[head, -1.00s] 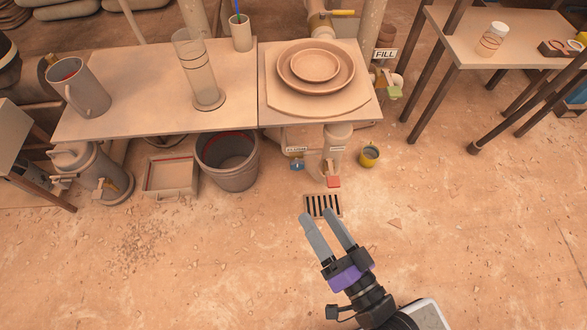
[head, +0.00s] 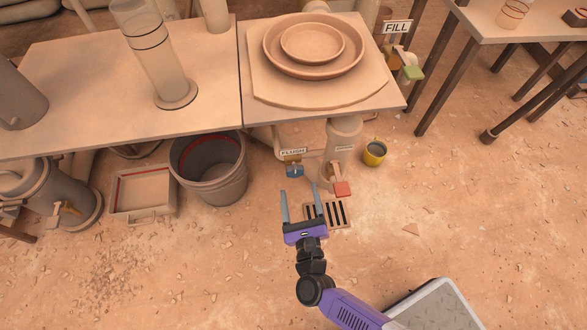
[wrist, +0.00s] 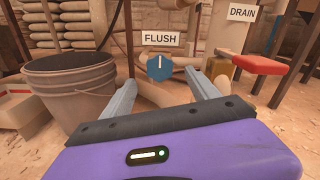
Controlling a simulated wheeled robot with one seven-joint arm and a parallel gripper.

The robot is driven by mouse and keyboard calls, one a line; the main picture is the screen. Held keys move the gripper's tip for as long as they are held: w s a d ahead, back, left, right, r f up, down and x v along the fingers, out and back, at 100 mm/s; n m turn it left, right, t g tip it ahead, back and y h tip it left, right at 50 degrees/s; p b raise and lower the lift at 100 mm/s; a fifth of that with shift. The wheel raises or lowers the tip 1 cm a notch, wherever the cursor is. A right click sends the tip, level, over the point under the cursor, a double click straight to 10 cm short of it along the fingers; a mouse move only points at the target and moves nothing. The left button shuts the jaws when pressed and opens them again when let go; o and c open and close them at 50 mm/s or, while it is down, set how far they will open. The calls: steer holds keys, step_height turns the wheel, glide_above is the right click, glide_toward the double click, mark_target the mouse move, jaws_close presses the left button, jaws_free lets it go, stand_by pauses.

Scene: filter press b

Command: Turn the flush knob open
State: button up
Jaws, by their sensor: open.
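The flush knob (head: 294,171) is a small blue knob under the table, below a FLUSH label (head: 293,153). In the wrist view the blue knob (wrist: 160,67) faces me, with a white pointer mark standing upright on it. My gripper (head: 301,192) is open and empty, in front of the knob and a little below it. In the wrist view its two fingers (wrist: 160,90) point toward the knob, one on each side, and it shows between and beyond their tips. I see no contact with the knob.
A red-handled drain valve (head: 342,189) with a DRAIN label (wrist: 243,13) is right of the knob. A grey bucket (head: 210,170) stands at left, a yellow cup (head: 375,152) at right. A floor grate (head: 328,214) lies below. The tabletop (head: 215,95) overhangs the knob.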

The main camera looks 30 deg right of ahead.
mark_target(295, 174)
steer(key=b+x, duration=0.2)
steer(key=x, duration=0.5)
steer(key=shift+w, duration=0.3)
steer(key=c, duration=1.4)
